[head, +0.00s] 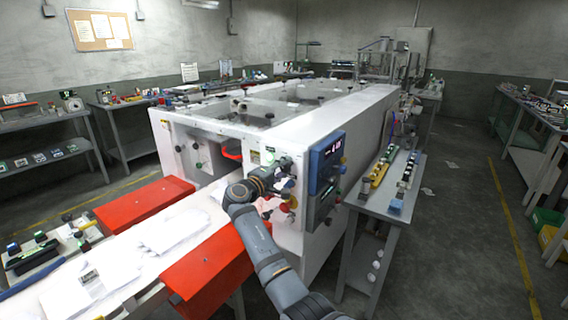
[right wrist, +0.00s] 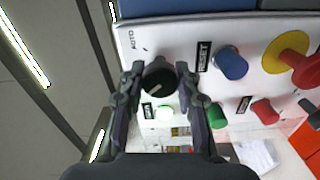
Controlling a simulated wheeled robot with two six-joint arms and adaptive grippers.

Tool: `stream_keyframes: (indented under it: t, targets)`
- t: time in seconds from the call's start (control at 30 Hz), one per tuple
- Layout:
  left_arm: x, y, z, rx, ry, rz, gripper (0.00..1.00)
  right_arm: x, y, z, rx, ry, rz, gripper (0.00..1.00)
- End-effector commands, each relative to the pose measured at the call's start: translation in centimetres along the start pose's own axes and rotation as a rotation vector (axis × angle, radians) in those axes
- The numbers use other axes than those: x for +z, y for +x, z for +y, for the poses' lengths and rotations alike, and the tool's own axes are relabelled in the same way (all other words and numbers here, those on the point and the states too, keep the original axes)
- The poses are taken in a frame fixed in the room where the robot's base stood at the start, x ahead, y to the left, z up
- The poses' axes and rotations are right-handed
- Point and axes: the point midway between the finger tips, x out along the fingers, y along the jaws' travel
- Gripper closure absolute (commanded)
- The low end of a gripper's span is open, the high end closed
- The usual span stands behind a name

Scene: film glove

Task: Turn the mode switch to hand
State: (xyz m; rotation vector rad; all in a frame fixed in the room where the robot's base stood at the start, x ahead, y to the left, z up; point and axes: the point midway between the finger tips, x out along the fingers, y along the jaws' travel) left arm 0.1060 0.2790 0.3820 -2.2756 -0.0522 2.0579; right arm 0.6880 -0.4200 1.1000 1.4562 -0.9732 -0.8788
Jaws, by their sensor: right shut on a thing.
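The mode switch (right wrist: 160,80) is a round black knob on a white control panel (right wrist: 170,38), with the word AUTO printed above and to its left. A light mark shows on its face. My right gripper (right wrist: 160,72) is shut on the knob, one finger on each side. In the head view my right gripper (head: 284,182) reaches the panel at the near end of the white machine, and the arm hides much of the switch area. My left gripper is in neither view.
Close by are a blue button (right wrist: 231,63) beside a RESET label, a green button (right wrist: 216,115), a red button (right wrist: 265,111), a lit lamp (right wrist: 165,113) and a red stop button (right wrist: 306,70) on yellow. A blue-framed display (head: 326,162) stands right of the gripper.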

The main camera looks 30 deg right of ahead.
Motion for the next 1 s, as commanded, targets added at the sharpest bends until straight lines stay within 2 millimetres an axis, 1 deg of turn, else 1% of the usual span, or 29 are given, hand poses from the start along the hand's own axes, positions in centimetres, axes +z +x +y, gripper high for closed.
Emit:
stream_keyframes:
  t: [0.03,0.3,0.8,0.83,0.9,1.0]
  targets:
    - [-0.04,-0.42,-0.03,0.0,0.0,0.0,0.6,-0.02,-0.02,0.1,-0.001,-0.025,0.0,0.99]
    - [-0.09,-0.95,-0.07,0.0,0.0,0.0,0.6,0.01,-0.02,-0.09,-0.002,-0.103,0.0,0.99]
    - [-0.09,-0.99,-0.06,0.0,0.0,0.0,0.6,0.01,-0.02,-0.19,-0.002,-0.119,0.0,0.99]
    - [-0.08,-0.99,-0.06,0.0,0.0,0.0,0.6,0.01,-0.02,-0.19,-0.002,-0.119,0.0,0.66]
    - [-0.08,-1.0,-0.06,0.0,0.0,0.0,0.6,0.01,-0.02,-0.18,-0.002,-0.119,0.0,0.57]
    - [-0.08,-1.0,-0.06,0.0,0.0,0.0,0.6,0.01,-0.01,-0.14,-0.001,-0.118,0.0,0.45]
